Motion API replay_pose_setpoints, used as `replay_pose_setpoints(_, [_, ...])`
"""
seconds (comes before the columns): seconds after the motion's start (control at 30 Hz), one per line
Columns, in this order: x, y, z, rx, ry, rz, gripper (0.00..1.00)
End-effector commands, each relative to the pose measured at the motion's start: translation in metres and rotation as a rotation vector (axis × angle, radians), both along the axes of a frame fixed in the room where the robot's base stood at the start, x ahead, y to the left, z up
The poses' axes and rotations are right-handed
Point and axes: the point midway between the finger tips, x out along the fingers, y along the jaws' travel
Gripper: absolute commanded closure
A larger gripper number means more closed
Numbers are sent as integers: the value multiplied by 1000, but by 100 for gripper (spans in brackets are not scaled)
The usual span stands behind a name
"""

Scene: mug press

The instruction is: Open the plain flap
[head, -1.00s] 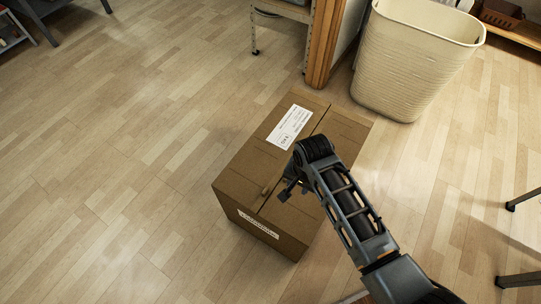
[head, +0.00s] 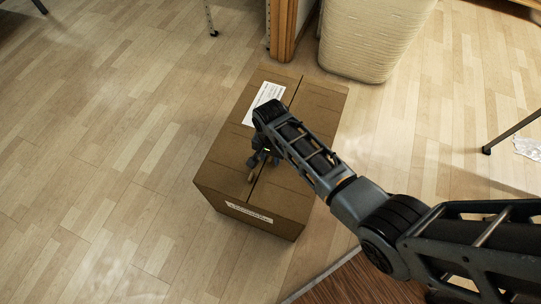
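A closed brown cardboard box (head: 218,185) stands on the wood floor in the middle of the head view. A seam splits its top into two flaps. The left flap carries a white label (head: 264,102); the plain flap (head: 318,97), on the right, has none and lies flat. My arm covers much of the plain flap. My gripper (head: 262,160) is over the box top near the seam, beside a small light-brown tab (head: 251,177). I cannot tell whether it touches the box, and its fingers are too small and dark to read.
A cream ribbed bin (head: 372,42) stands behind the box to the right, next to a wooden post (head: 283,30). A dark table leg (head: 512,133) is at the right. A brown wooden surface (head: 365,280) shows at the bottom. The floor left of the box is clear.

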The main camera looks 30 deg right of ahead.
Motion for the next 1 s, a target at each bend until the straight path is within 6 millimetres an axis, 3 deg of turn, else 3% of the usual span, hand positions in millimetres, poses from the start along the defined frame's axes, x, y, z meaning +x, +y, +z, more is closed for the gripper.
replay_pose_setpoints(0.23, [0,0,0,1,-1,0,63])
replay_pose_setpoints(0.63, [0,0,0,1,-1,0,100])
replay_pose_setpoints(1.0, [0,0,0,0,0,0,100])
